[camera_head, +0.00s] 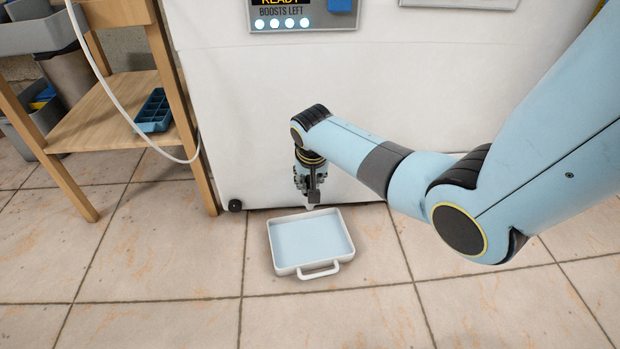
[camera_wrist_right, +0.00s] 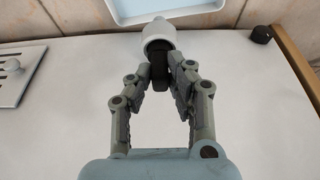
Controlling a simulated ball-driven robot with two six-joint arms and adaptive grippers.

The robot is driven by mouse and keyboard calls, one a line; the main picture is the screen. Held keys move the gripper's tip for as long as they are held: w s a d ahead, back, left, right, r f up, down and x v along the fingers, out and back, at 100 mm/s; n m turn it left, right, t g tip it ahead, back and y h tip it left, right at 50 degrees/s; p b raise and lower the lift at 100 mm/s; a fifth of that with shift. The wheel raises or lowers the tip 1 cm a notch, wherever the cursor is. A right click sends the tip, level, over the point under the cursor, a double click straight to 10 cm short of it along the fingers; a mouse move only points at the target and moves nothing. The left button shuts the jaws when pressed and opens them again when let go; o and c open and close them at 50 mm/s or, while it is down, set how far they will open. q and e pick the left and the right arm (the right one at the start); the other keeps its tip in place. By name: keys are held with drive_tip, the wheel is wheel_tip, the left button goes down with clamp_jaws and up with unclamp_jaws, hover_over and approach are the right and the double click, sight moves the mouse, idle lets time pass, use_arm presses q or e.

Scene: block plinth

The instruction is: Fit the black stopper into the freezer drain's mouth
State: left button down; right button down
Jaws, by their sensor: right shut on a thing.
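My right gripper (camera_head: 312,190) points down at the foot of the white freezer front (camera_head: 265,130). In the right wrist view my right gripper (camera_wrist_right: 160,80) is shut on the black stopper (camera_wrist_right: 159,72). The pale grey drain (camera_wrist_right: 159,36) is just beyond the fingertips, and its wide rim meets or overlaps the stopper's far end. I cannot tell whether the stopper is inside the mouth or only against it. In the head view the drain's pale tip (camera_head: 311,207) shows below the gripper, above the tray's back edge. My left gripper is out of view.
A white-rimmed tray with a pale blue inside (camera_head: 311,242) lies on the tiled floor below the drain. A wooden shelf rack (camera_head: 110,110) with a blue divided tray (camera_head: 154,111) stands left. A white hose (camera_head: 113,87) hangs there. The front floor is clear.

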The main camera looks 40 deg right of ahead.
drive_tip(key=shift+f, duration=0.5)
drive_tip(key=c, duration=1.2)
unclamp_jaws()
drive_tip(key=shift+o, duration=0.5)
drive_tip(key=o, duration=0.4)
